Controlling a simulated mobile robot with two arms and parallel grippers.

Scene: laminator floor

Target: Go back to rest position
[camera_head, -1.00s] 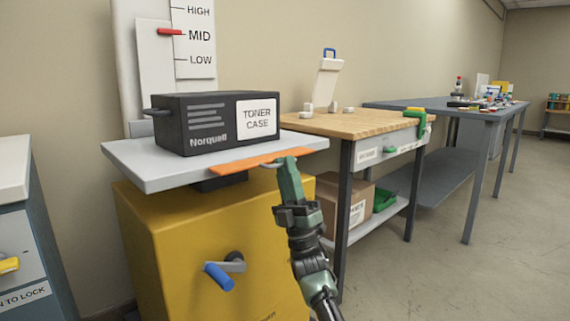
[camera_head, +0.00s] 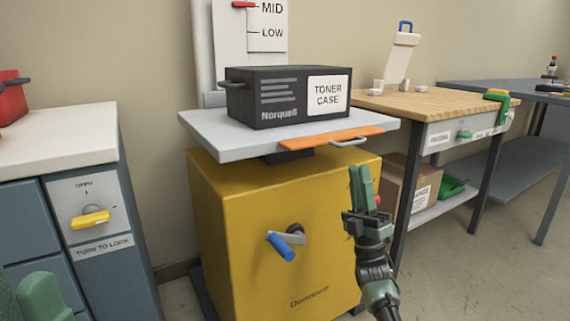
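My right gripper (camera_head: 362,188) is upright in front of the yellow cabinet's right side, below the orange strip with a handle (camera_head: 332,138) on the grey platform's front edge. It is apart from that handle, with nothing seen in it. Its two green fingers show close side by side, and I cannot tell whether they are fully shut. Green rounded parts of my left arm show at the bottom left corner; no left fingertips can be made out.
A black toner case (camera_head: 285,98) sits on the grey platform (camera_head: 215,128) above the yellow cabinet (camera_head: 240,230), which has a blue-handled crank (camera_head: 281,246). A white-topped cabinet (camera_head: 60,140) stands left, a wooden workbench (camera_head: 420,105) right. Open floor (camera_head: 460,280) lies at the lower right.

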